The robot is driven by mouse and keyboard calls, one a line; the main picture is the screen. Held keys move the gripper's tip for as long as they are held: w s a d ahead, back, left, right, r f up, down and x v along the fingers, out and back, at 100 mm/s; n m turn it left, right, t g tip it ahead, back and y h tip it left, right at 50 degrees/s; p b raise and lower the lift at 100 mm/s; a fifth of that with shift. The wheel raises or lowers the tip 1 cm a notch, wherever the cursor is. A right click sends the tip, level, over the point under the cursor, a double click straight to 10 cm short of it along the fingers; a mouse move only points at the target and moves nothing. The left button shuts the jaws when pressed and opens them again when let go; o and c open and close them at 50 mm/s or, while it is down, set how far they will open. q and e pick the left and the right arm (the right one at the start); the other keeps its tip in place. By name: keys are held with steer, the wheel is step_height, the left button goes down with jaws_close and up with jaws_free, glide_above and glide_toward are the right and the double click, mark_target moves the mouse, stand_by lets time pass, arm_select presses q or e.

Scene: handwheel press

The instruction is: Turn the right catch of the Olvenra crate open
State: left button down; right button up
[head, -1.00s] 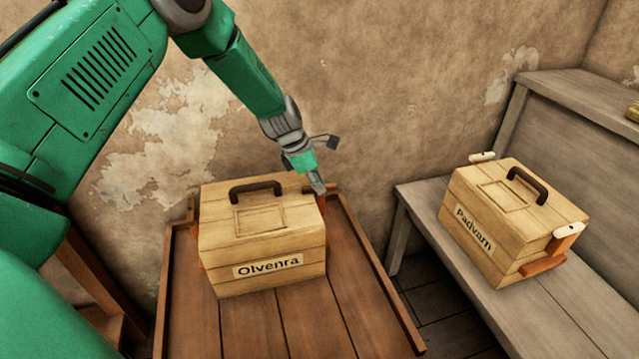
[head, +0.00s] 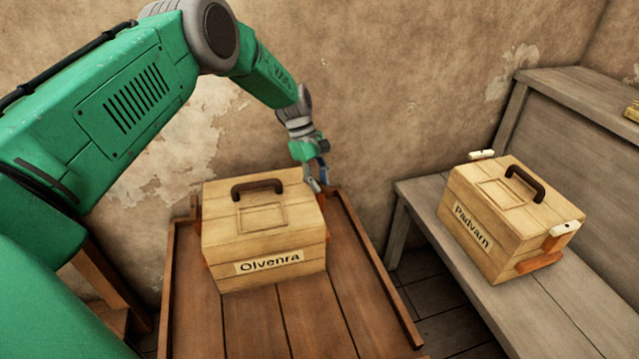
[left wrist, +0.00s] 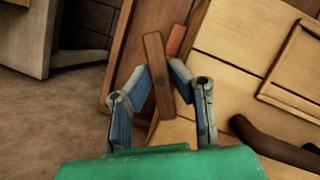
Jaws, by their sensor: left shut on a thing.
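The Olvenra crate (head: 225,240) is a pale wooden box with a dark handle (head: 258,186) and a name label (head: 269,262). It stands upright on a brown slatted table. My left gripper (head: 318,183) is at its far right corner, pointing down. In the left wrist view, my left gripper (left wrist: 160,88) has its two blue-grey fingers on either side of a brown wooden bar, the right catch (left wrist: 158,72). The bar lies at an angle to an orange strip (left wrist: 176,40) beside the crate (left wrist: 235,75). In the head view the gripper hides the catch. My right gripper is not in view.
A second crate, marked Padvarn (head: 490,235), stands on a grey bench (head: 570,310) to the right, with white-tipped catches on orange parts. The table (head: 345,325) has raised side edges and clear boards in front of the Olvenra crate. A peeling wall stands close behind.

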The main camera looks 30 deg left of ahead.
arm_select(q)
steer(key=m+g+b, duration=0.1)
steer(key=m, duration=0.3)
steer(key=shift+f+y+b, duration=0.15)
steer(key=shift+y+b, duration=0.15)
steer(key=shift+y, duration=0.1)
steer(key=shift+w+m+g+b, duration=0.1)
steer(key=shift+m+g+b, duration=0.35)
steer(key=shift+m, duration=0.75)
steer(key=shift+y, duration=0.3)
steer(key=c, duration=1.5)
jaws_free()
steer(key=shift+w, duration=0.1)
steer(key=shift+a, duration=0.1)
